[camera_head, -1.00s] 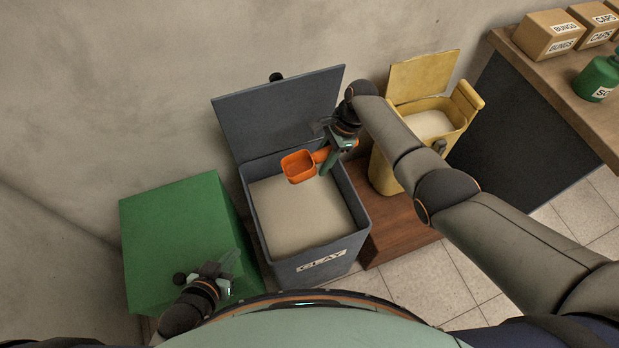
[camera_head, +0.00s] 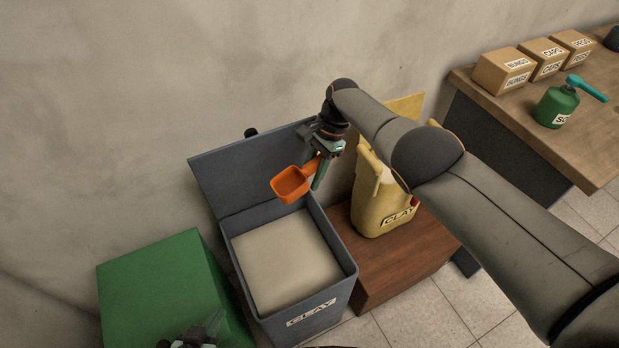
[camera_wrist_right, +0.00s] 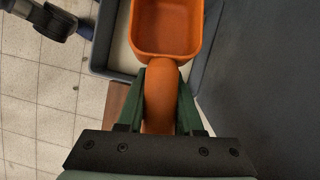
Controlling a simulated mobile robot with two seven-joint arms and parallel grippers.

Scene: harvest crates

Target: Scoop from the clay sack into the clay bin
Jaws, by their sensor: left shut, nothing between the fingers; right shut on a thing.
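The orange scoop (camera_head: 291,184) is held by its handle in my right gripper (camera_head: 319,172). It hangs over the back part of the clay bin, apart from the clay surface. In the right wrist view the scoop (camera_wrist_right: 167,28) shows a bare orange inside, and the gripper (camera_wrist_right: 160,92) is shut on its handle. The grey clay bin (camera_head: 311,313) has its lid open at the back and pale clay inside. The yellow clay sack (camera_head: 375,217) stands to its right; my right arm hides much of its top. My left gripper (camera_head: 212,325) is shut and empty over the green box, partly cut off.
The green box (camera_head: 165,285) stands left of the bin. The sack stands on a low brown wooden block (camera_head: 390,273). At the right, a wooden bench (camera_head: 530,125) bears several labelled cartons (camera_head: 504,72) and a green bottle (camera_head: 556,106). A wall (camera_head: 150,110) is behind.

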